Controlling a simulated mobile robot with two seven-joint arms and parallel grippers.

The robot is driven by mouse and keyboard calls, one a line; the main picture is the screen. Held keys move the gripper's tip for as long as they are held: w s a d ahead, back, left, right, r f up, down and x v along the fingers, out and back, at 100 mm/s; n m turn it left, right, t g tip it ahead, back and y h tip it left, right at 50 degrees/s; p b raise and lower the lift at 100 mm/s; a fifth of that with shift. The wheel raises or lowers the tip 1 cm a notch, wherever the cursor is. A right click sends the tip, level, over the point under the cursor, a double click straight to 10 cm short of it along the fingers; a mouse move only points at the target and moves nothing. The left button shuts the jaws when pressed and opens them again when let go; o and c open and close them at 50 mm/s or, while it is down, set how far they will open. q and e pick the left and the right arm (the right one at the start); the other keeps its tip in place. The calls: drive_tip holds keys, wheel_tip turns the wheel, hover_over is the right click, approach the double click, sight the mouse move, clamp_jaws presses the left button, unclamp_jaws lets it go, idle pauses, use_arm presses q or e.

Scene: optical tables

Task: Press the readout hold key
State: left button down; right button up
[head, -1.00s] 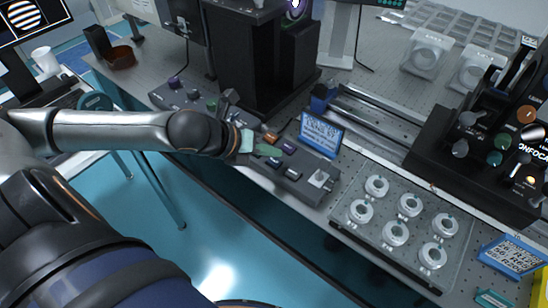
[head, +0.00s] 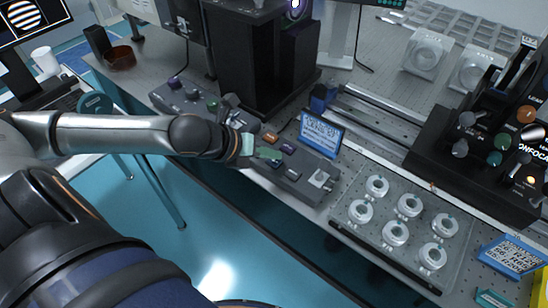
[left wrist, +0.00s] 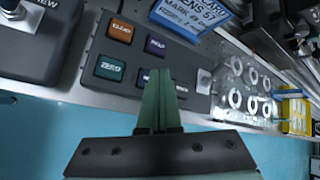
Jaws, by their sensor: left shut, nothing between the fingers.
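The readout control box (head: 310,188) is a dark grey box at the table's front edge, with coloured keys and a pale knob plate at its right end. The purple key (left wrist: 156,46), whose small label appears to read HOLD, is beside the orange key (left wrist: 121,32); it also shows in the head view (head: 289,148). A green ZERO key (left wrist: 111,68) sits lower left. My left gripper (left wrist: 158,72) is shut and empty, its green fingertips over the box, just below the purple key in the picture. The fingers partly hide the lower dark keys. In the head view, the gripper (head: 272,153) points right.
A blue sign (head: 320,134) stands behind the box. A second control box (head: 185,97) with knobs is to the left. A plate of several round white mounts (head: 375,230) lies to the right. A black column stand (head: 250,65) rises behind.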

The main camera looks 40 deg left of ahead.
use_arm(q)
drive_tip(key=shift+f, duration=0.45)
idle(0.5)
drive_tip(key=shift+r+p, duration=0.85)
drive_tip(key=shift+p, duration=0.15)
drive_tip(key=shift+r, duration=0.15)
wheel_tip(320, 180, up, 5)
drive_tip(key=p, duration=0.5)
drive_tip(key=shift+p, duration=0.35)
drive_tip(key=shift+s, duration=0.15)
